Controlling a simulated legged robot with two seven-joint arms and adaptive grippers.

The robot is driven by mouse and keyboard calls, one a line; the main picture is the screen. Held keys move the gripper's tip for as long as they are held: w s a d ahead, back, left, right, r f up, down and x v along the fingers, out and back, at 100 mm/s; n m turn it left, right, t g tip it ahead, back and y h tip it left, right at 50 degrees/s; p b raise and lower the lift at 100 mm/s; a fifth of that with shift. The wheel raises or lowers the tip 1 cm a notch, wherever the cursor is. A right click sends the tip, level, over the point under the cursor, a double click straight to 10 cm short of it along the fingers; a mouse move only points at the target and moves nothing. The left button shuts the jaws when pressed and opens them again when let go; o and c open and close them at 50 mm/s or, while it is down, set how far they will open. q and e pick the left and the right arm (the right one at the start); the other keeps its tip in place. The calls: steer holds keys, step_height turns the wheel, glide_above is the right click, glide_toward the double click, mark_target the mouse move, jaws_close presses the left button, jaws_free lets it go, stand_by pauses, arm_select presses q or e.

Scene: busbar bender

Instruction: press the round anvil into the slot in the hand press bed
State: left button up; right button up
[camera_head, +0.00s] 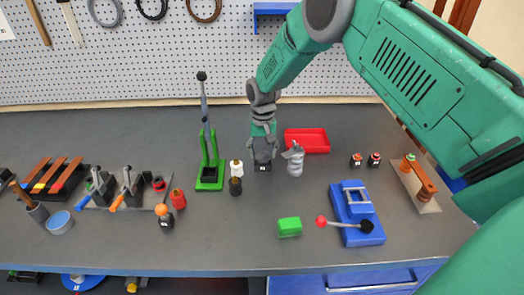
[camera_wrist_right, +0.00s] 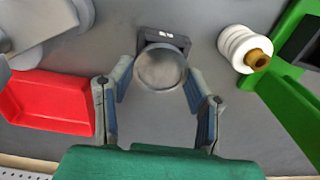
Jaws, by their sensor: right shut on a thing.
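The round anvil (camera_wrist_right: 160,68) is a grey, round-faced piece seen in the right wrist view between the fingers of my right gripper (camera_wrist_right: 160,100). A dark block with a small white label (camera_wrist_right: 165,40) shows right behind it; I cannot tell whether the two are joined. In the head view my right gripper (camera_head: 263,145) points down over this dark block (camera_head: 263,166), shut on the anvil. The green hand press (camera_head: 209,160) with its raised lever stands to the left of the gripper. Its bed holds a dark part (camera_head: 210,174); the slot is too small to make out. My left gripper is not in view.
A grey cylinder (camera_head: 295,160) and red tray (camera_head: 307,140) are to the right. A green block (camera_head: 289,227) and blue device (camera_head: 356,215) sit in front.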

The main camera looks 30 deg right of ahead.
mark_target(263, 154)
steer(key=shift+f, duration=0.55)
steer(key=o, duration=1.3)
steer(key=shift+o, duration=0.2)
steer(key=shift+r, duration=0.2)
step_height(263, 154, up, 12)
steer(key=shift+f, duration=0.25)
